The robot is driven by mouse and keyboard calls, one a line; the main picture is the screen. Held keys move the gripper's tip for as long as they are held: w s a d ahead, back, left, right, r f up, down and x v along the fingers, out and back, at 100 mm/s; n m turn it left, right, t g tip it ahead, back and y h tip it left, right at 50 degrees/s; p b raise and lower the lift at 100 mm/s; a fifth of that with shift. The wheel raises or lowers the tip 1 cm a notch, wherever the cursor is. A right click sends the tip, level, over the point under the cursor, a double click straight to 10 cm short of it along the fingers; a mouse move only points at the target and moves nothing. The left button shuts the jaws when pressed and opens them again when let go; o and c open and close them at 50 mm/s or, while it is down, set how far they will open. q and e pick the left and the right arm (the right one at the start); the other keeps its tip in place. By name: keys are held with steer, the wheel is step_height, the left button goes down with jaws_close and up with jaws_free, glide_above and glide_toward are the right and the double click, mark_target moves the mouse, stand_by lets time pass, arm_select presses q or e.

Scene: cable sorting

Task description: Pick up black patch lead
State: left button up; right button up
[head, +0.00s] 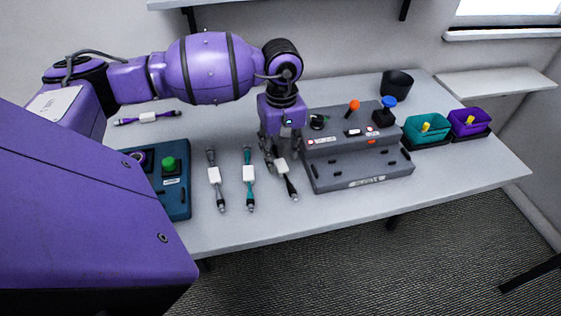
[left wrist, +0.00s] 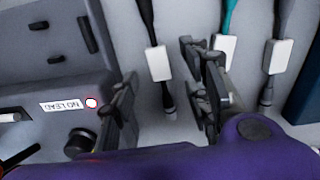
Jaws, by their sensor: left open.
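The black patch lead (head: 290,186) lies on the table just left of the grey console, its white label (head: 281,166) near the middle. My left gripper (head: 275,158) is over its far end, pointing down, and hides part of it. In the left wrist view the black lead (left wrist: 146,15) with its white label (left wrist: 159,63) runs between the two spread fingers of my left gripper (left wrist: 163,95). The fingers look apart from the lead. The height of the fingertips above the table is hard to tell. My right gripper is not in view.
A teal lead (head: 249,187) and a grey lead (head: 217,190) lie close to the left. A purple lead (head: 160,117) lies farther back. The grey console (head: 345,173) stands close on the right. Teal (head: 426,131) and purple (head: 470,122) bins stand at the far right.

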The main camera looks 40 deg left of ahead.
mark_target(282, 164)
arm_select(q)
steer(key=shift+w+f, duration=0.1)
steer(key=shift+f, duration=1.85)
jaws_close()
steer(key=shift+r, duration=0.1)
